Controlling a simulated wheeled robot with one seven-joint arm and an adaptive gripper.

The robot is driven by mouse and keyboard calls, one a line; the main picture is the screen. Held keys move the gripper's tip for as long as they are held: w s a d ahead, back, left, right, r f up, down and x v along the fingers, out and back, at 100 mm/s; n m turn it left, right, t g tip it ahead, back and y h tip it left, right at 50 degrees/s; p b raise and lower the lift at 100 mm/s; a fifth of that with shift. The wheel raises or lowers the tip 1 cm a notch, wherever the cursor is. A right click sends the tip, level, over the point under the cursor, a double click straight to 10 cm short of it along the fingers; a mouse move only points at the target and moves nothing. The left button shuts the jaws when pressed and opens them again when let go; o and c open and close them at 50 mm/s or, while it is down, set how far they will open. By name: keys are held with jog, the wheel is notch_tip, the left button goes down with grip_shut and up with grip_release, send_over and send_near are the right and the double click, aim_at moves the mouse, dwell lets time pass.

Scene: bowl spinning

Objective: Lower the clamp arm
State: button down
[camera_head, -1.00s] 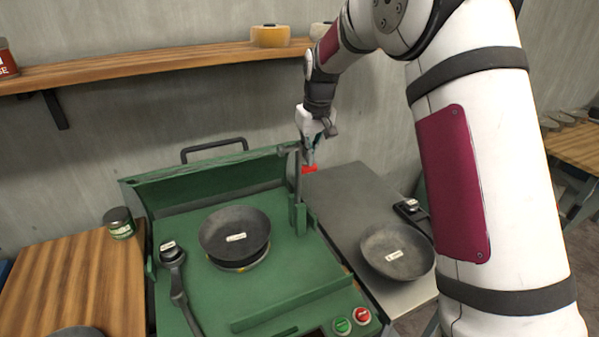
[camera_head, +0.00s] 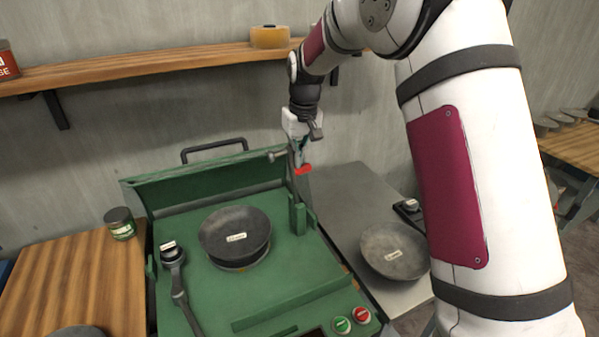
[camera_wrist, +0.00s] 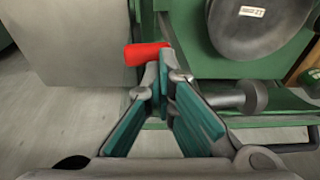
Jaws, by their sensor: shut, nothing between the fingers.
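The clamp arm (camera_head: 293,183) is a grey bar that stands roughly upright on a green post (camera_head: 299,218) at the right side of the green machine. Its round-ended head (camera_head: 275,155) sticks out to the left; the wrist view shows this head (camera_wrist: 250,97) too. A red grip (camera_head: 303,170) sits to its right, and in the wrist view the red grip (camera_wrist: 146,54) is just beyond my fingertips. My gripper (camera_head: 298,163) is shut and empty, close against the top of the clamp arm. The wrist view shows its fingertips (camera_wrist: 163,78) together; contact is hard to tell.
A dark bowl (camera_head: 236,230) sits on the machine's spindle. A roller arm (camera_head: 178,282) stands left of it, green (camera_head: 341,325) and red (camera_head: 361,315) buttons at front right. Another bowl (camera_head: 395,250) lies on the grey side table (camera_head: 335,190). A shelf (camera_head: 150,67) runs behind.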

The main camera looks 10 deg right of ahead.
jog(key=s+a+f, duration=0.1)
jog(key=a+f, duration=0.1)
jog(key=a, duration=0.4)
jog(key=s+a+f, duration=0.1)
jog(key=a+f, duration=0.2)
jog(key=a, duration=0.3)
jog(key=shift+s+a+f, duration=0.25)
jog(key=shift+a+f, duration=0.1)
dwell(1.8)
notch_tip(320, 180, up, 12)
dwell(1.2)
